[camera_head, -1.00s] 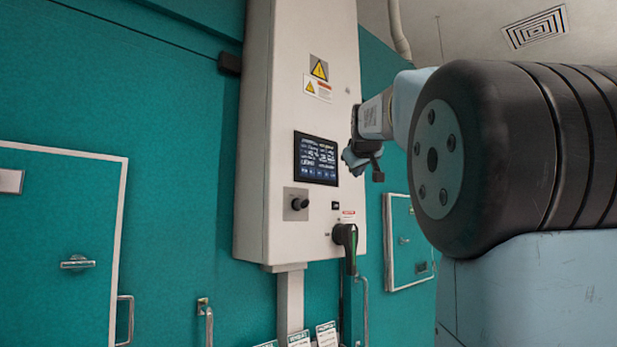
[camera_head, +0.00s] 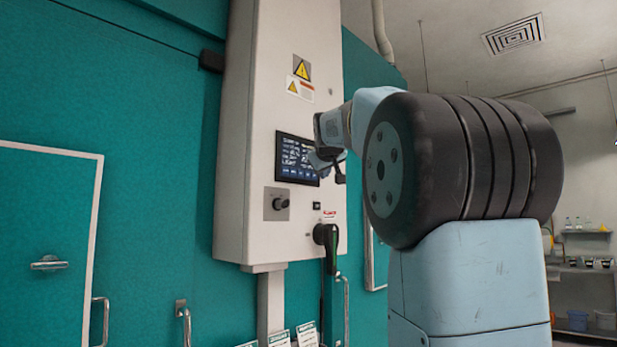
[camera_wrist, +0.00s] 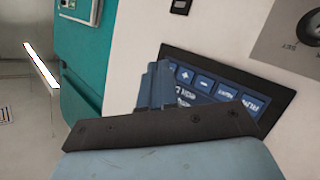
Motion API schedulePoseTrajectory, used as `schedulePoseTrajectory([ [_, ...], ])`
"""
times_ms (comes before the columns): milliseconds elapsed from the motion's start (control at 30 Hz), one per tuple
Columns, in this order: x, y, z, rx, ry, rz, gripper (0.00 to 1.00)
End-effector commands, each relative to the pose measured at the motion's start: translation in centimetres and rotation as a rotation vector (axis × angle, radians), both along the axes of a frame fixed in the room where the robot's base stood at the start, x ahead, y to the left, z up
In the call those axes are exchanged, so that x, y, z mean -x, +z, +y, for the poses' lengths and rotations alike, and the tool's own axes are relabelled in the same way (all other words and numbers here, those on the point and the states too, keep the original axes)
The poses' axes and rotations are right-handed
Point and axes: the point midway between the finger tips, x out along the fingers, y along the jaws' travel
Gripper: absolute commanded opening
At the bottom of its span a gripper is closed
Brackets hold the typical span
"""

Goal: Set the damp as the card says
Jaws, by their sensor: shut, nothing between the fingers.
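The dark touchscreen (camera_head: 297,158) is set in the white control cabinet (camera_head: 265,110); its rows of text are too small to read in the head view. In the wrist view the screen (camera_wrist: 272,95) appears turned over, with blue plus and minus buttons along one edge. My gripper (camera_head: 318,162) is shut and empty at the screen's lower right. In the wrist view my closed fingertips (camera_wrist: 155,82) overlap the screen's corner beside the plus button; I cannot tell whether they touch. Several white cards (camera_head: 306,333) stand below the cabinet, their text unreadable.
A black knob (camera_head: 280,204) sits below the screen, and a black and green handle (camera_head: 329,238) is lower right. Teal chamber walls with door handles (camera_head: 48,263) stand left. Shelves (camera_head: 585,268) are at far right.

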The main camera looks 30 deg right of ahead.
Motion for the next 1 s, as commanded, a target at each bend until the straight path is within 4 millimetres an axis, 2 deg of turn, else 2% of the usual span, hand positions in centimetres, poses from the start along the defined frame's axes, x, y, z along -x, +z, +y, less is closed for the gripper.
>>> schedulePoseTrajectory([
  [100, -1.3, 0.0, 0.5, 0.0, 0.002, 0.001, 0.0],
  [333, -2.7, 0.0, 1.0, 0.0, 0.0, 0.0, 0.0],
  [1000, -3.1, 0.0, 1.2, 0.0, 0.0, 0.0, 0.0],
])
